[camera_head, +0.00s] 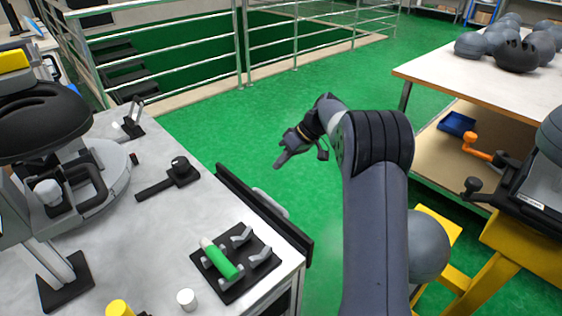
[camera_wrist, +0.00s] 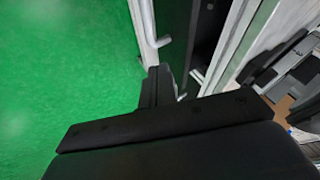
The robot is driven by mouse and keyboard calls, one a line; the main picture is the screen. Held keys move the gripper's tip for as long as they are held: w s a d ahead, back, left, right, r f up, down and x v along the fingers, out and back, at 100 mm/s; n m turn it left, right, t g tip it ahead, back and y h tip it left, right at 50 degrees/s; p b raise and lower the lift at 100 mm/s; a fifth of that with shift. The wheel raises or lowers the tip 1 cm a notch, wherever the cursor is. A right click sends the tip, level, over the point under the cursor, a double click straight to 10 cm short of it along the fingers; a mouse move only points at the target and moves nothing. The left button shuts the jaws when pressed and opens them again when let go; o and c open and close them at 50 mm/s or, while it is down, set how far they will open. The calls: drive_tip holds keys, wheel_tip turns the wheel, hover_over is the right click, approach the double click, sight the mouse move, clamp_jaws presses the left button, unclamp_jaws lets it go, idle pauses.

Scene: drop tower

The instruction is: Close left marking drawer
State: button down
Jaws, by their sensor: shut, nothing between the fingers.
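A drawer with a dark front panel (camera_head: 235,186) and a pale grey handle (camera_head: 270,203) is at the right side of the grey table. In the wrist view, the dark front (camera_wrist: 175,40) stands out from the cabinet, with a dark gap behind it, so the drawer looks partly open. Its pale handle (camera_wrist: 147,28) shows at the upper middle. My gripper (camera_head: 281,163) is shut and empty, over the green floor beyond the drawer front. In the wrist view, my gripper (camera_wrist: 160,82) is close to the handle's lower end; I cannot tell whether they touch.
The grey table (camera_head: 190,225) holds a black fixture with a green-handled tool (camera_head: 220,260), a white cap (camera_head: 187,298) and a black stand (camera_head: 172,178). A white-topped bench (camera_head: 470,75) with dark helmets stands at right. Metal railings (camera_head: 240,45) stand behind.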

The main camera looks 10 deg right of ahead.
sight(248, 201)
drive_tip(key=s+a+f+b, duration=0.2)
drive_tip(key=a+f, duration=0.2)
drive_tip(key=a, duration=0.3)
drive_tip(key=shift+f, duration=0.4)
drive_tip(key=shift+d, duration=0.1)
drive_tip(key=shift+s+a+b, duration=0.25)
drive_tip(key=shift+s+a, duration=0.4)
drive_tip(key=shift+a, duration=0.35)
drive_tip(key=shift+s+a+b, duration=0.25)
drive_tip(key=shift+s+a, duration=0.4)
drive_tip(key=shift+a, duration=0.3)
